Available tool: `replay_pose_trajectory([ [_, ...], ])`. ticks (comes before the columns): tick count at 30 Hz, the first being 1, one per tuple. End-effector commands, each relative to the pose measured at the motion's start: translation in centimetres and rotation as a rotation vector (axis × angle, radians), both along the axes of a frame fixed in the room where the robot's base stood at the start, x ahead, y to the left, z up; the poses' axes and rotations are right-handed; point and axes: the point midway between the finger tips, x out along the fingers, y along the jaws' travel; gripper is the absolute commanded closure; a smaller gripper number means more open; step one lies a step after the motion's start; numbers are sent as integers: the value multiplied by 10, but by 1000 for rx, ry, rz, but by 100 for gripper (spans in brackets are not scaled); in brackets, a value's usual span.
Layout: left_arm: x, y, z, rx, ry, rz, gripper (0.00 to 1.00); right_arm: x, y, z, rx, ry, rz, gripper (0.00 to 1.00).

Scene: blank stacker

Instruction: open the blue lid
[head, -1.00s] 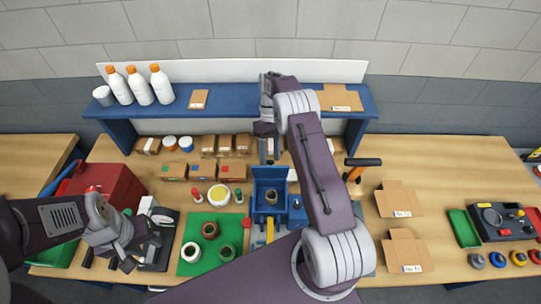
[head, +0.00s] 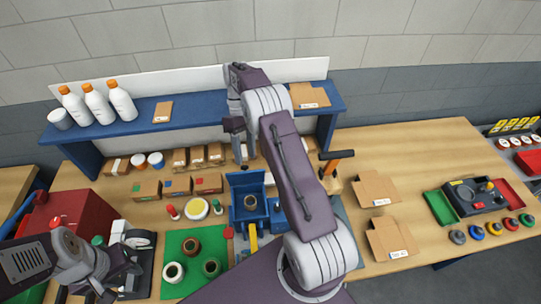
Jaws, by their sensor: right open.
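A blue box (head: 246,214) stands near the table's middle, with a small round brown piece in its upper part. A blue panel (head: 245,179), which looks like the lid, stands raised at the back of the box. My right arm reaches over from the front. My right gripper (head: 239,150) is open, pointing down just behind and above the panel's top edge; I cannot tell whether it touches it. My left gripper (head: 105,290) is low at the front left, far from the box, and its jaws are not clear.
A green mat (head: 190,242) with several rings lies left of the box. Small cartons (head: 208,184) stand behind. A blue shelf (head: 190,115) with white bottles spans the back. An orange-handled tool (head: 336,156) and open cardboard boxes (head: 376,188) are to the right.

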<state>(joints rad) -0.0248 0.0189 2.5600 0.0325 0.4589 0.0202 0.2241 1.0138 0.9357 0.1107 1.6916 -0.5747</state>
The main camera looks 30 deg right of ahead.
Motion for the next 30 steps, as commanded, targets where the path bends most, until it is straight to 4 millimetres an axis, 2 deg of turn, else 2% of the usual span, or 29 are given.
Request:
replay_pose_trajectory([
  [1,0,0,-9,0,0,0,64,-8,-5,1,0,0,-3,53],
  [6,0,0,-25,0,0,0,64,-37,-22,20,-1,-1,-4,53],
  [15,0,0,-43,0,0,0,64,-81,-48,53,-1,0,-2,53],
  [21,0,0,-45,0,0,0,64,-93,-55,63,1,1,0,53],
  [30,0,0,-45,0,0,0,64,-94,-55,64,0,2,0,53],
])
